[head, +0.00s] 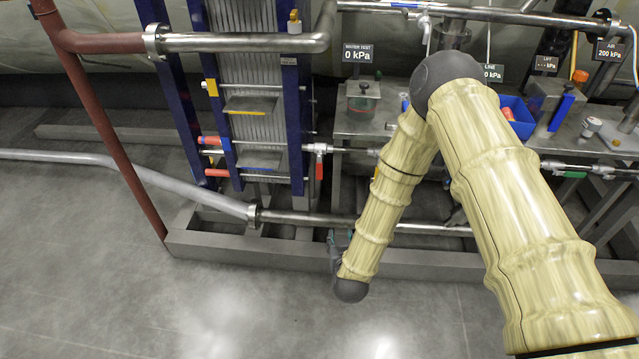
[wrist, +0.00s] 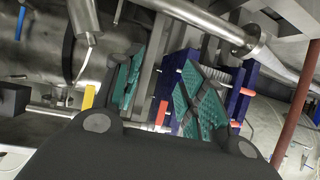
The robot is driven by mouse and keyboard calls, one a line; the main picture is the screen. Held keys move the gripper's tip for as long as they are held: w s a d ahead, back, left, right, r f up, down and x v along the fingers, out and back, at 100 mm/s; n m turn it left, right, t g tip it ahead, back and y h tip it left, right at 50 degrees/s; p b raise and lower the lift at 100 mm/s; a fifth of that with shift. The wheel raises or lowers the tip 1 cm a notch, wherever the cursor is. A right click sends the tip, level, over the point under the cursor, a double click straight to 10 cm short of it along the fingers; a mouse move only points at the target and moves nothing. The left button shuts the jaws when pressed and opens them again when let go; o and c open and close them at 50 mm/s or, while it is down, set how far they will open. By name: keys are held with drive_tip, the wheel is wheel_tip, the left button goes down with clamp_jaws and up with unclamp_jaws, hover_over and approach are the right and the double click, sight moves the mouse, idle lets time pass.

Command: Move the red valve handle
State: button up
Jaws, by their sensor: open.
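The red valve handle (head: 319,170) hangs down from a valve on a thin pipe, just right of the blue-framed plate stack. In the wrist view a red piece (wrist: 161,113), which looks like this handle, shows in the gap between my fingers, beyond them. My gripper (wrist: 158,95) is open and empty, its two green-padded fingers apart. In the head view my gripper (head: 334,246) is low, below the handle and near the base frame, mostly hidden behind my forearm. It is not touching the handle.
The blue-framed plate stack (head: 290,110) stands left of the handle, with red and white stubs on its left side. A steel pipe (head: 310,218) runs low across the base frame. A bench (head: 350,128) stands to the right. The floor in front is clear.

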sight(319, 173)
drive_tip(key=w+a+r+m+t+h+b, duration=0.25)
drive_tip(key=w+a+r+t, duration=0.25)
drive_tip(key=w+a+r, duration=0.4)
drive_tip(key=shift+n+y, duration=0.25)
drive_tip(key=shift+n, duration=0.2)
drive_tip(key=w, duration=0.4)
drive_tip(key=w+d, duration=0.1)
drive_tip(key=w, duration=0.6)
drive_tip(key=shift+w+d+f+b, duration=0.25)
drive_tip(key=shift+w+f+b, duration=0.05)
drive_tip(key=shift+w+b, duration=0.1)
drive_tip(key=shift+c, duration=0.2)
clamp_jaws()
